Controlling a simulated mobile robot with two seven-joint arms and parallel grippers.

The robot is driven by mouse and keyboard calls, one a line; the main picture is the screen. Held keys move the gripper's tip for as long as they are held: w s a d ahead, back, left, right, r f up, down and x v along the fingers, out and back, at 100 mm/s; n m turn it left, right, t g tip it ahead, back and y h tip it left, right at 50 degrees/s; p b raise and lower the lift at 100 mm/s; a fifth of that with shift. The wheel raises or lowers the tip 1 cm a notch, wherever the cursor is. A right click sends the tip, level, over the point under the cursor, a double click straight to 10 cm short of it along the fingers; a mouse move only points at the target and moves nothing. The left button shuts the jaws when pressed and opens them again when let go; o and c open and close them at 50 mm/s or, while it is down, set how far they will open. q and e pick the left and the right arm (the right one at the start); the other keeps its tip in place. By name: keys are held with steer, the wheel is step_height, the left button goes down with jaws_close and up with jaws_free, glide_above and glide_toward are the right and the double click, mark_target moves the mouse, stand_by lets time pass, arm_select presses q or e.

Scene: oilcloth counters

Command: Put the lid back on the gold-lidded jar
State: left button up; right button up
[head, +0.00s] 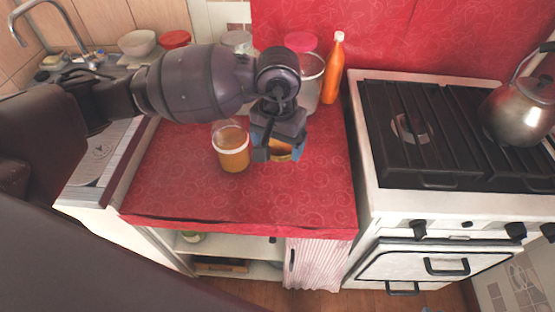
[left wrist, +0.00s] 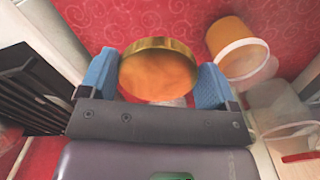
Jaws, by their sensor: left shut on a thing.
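My left gripper (head: 277,150) is shut on the gold lid (head: 281,151), just to the right of the jar in the head view. In the left wrist view the lid (left wrist: 158,70) sits between the two blue fingertips of the gripper (left wrist: 156,82), above the red cloth. The jar (head: 233,150), with amber contents and a clear open top, stands upright on the red counter. It also shows in the left wrist view (left wrist: 235,45), to the right of the lid and apart from it. My right gripper is not in view.
The red oilcloth counter (head: 190,190) is clear in front of the jar. An orange bottle (head: 333,72) and a pink-lidded container (head: 310,75) stand at the back. A stove (head: 420,140) with a kettle (head: 522,110) is on the right, a sink with a tap (head: 60,25) on the left.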

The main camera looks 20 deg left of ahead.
mark_target(278, 146)
arm_select(q)
steer(key=shift+r, duration=1.8)
